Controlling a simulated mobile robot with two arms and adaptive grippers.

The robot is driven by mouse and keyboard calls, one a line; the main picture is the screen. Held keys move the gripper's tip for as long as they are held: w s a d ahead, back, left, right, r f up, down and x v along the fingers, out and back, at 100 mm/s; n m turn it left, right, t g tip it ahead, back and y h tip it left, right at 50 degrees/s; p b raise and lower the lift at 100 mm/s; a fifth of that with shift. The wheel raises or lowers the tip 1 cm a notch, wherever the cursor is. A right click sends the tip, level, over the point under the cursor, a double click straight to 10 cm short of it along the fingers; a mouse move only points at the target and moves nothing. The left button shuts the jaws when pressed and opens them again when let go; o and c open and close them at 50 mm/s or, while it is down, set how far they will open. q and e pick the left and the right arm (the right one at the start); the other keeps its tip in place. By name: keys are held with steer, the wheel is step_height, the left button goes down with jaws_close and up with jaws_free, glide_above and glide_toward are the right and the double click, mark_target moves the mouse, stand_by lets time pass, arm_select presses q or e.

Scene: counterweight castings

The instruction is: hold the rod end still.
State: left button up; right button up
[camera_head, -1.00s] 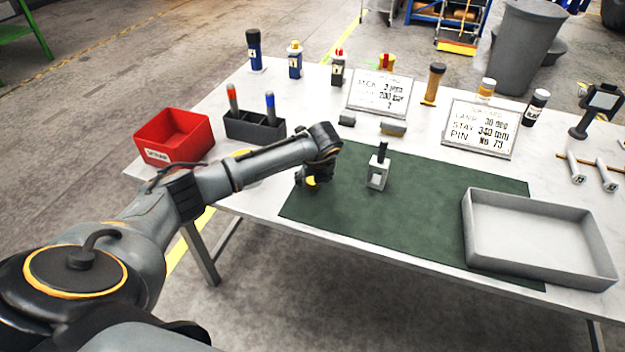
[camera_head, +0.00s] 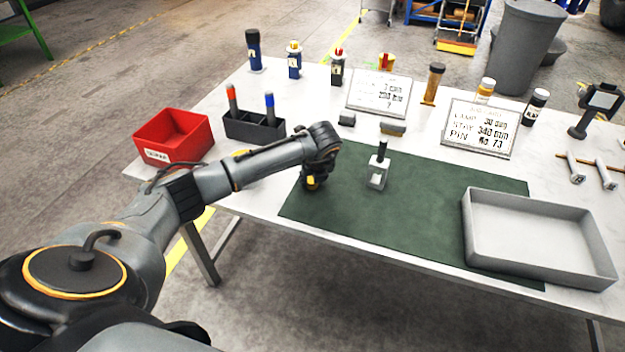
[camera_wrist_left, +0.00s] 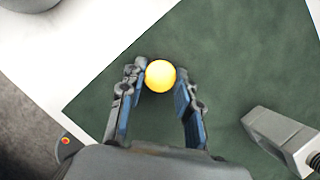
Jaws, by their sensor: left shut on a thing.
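The rod end (camera_head: 378,174) is a pale grey fork-like block with a dark upright stem, standing on the green mat. It also shows, partly cut off, at the lower right of the left wrist view (camera_wrist_left: 283,137). My left gripper (camera_head: 311,184) is to its left over the mat, apart from it. The gripper is shut on a yellow round-topped thing (camera_wrist_left: 160,76), which sits between the fingertips. Most of that thing is hidden in the head view. My right gripper is not in view.
The green mat (camera_head: 430,215) has free room around the rod end. A grey tray (camera_head: 540,272) stands at right, a red bin (camera_head: 172,155) and dark marker holder (camera_head: 254,132) at left. Two signs (camera_head: 379,94) and several bottles stand behind. Small grey blocks (camera_head: 392,128) lie behind the mat.

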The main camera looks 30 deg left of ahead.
arm_select(q)
steer(key=shift+r, duration=0.7)
steer(key=s+d+r+b, duration=0.3)
steer(key=s+d+r, duration=0.4)
steer(key=s+r, duration=0.4)
steer(key=shift+s+d+r+b, duration=0.25)
steer(key=shift+s+b, duration=0.1)
steer(key=shift+s, duration=0.1)
